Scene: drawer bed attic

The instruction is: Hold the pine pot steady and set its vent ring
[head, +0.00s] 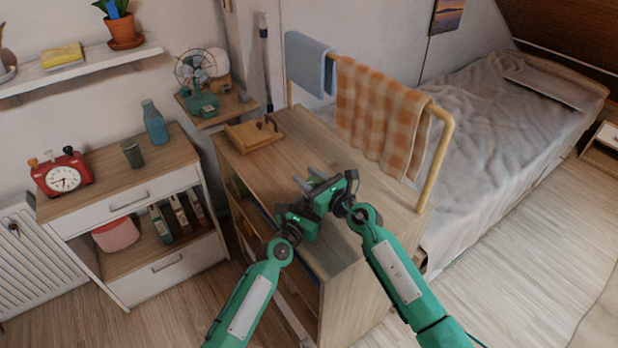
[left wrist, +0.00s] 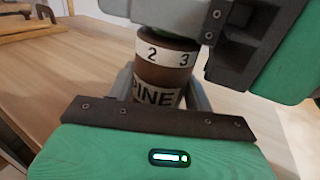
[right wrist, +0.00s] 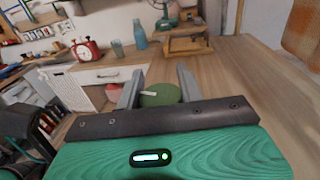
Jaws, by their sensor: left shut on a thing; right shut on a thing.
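The pine pot (left wrist: 157,74) is a brown cylinder with a white PINE label and a white band above it showing 2 and 3. My left gripper (left wrist: 160,92) is shut around its body. The vent ring (right wrist: 160,96) is a green disc with a white pointer mark toward the left in the right wrist view. My right gripper (right wrist: 158,82) is shut on it from above the pot. In the head view both grippers, left (head: 300,214) and right (head: 326,186), meet over the wooden cabinet top, and they hide the pot.
The cabinet top (head: 285,155) is mostly clear, with a wooden holder (head: 253,133) at its far left corner. A rail (head: 441,150) with a blue towel (head: 310,64) and a checked cloth (head: 380,112) runs along its right side, beside the bed (head: 480,130).

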